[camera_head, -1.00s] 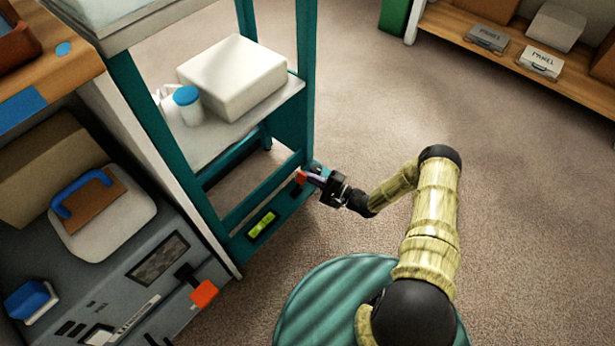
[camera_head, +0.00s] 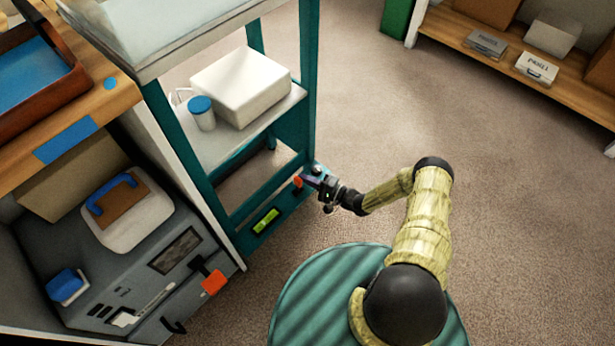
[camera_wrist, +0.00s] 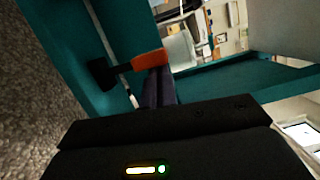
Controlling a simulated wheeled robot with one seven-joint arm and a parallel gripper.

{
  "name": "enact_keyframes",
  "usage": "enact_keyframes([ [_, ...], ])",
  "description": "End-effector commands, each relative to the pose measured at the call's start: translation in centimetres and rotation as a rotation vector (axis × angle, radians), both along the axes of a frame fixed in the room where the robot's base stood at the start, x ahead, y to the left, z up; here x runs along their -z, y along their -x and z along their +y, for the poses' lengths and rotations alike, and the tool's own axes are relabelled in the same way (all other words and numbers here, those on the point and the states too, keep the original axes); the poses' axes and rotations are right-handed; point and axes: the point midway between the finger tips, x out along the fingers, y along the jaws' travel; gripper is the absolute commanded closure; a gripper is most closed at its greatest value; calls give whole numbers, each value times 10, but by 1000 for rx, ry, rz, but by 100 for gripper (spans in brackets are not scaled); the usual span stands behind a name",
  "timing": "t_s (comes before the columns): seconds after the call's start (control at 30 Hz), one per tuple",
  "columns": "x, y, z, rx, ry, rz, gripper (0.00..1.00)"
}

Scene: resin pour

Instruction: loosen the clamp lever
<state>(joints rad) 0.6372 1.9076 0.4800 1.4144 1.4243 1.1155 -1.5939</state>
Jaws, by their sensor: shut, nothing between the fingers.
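The clamp lever (camera_head: 298,181), with an orange grip, sits on the lower teal rail of the stand. In the wrist view its black hub (camera_wrist: 103,75) is at the left, and the orange grip (camera_wrist: 150,60) points right. My gripper (camera_head: 313,181) is at the lever, just right of the orange grip in the head view. In the wrist view its dark fingers (camera_wrist: 158,88) are shut with nothing between them, their tips right by the grip's end. I cannot tell whether they touch it.
The teal stand (camera_head: 308,90) has a shelf with a white box (camera_head: 240,85) and a blue-capped bottle (camera_head: 201,112). A green level vial (camera_head: 266,220) is on the lower rail. A grey machine (camera_head: 120,275) with another orange-ended handle (camera_head: 214,282) stands left. Carpet (camera_head: 500,200) is clear at right.

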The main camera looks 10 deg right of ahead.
Motion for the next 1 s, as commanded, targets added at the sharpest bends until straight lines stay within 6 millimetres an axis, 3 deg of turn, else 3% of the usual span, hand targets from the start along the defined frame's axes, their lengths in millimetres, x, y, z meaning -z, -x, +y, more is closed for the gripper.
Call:
enact_keyframes([
  [0.57, -3, 0, 1, 0, -1, 1, 100],
  [0.77, -24, 0, 2, -4, -1, 1, 100],
  [1.0, -68, 0, 3, -5, -2, 0, 100],
])
